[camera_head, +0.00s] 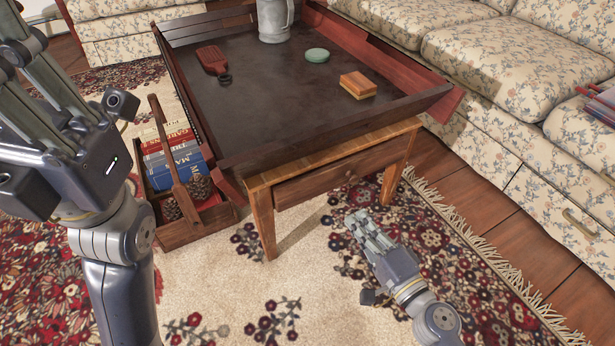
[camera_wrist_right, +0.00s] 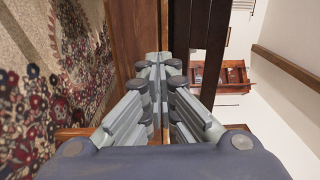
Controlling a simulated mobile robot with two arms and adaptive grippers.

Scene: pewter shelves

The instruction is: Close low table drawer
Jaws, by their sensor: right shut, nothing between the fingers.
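The low table (camera_head: 262,180) stands in the middle of the head view. Its wooden drawer (camera_head: 340,172) is in the near side, with a small round knob (camera_head: 351,178). The drawer front sits close under the table edge; I cannot tell how large any gap is. My right gripper (camera_head: 361,222) is shut and empty, above the rug in front of the drawer, its fingers pointing toward it. In the right wrist view the shut fingers (camera_wrist_right: 157,68) point along a wooden panel (camera_wrist_right: 130,35). My left gripper (camera_head: 25,70) is raised at the left edge, partly cut off, its jaw state unclear.
A dark tray top (camera_head: 270,85) holds a grey mug (camera_head: 273,20), a red brush (camera_head: 212,60), a green disc (camera_head: 317,55) and an orange block (camera_head: 358,85). A wooden caddy of books (camera_head: 178,232) stands left of the table. A floral sofa (camera_head: 500,75) is at right. Rug lies in front.

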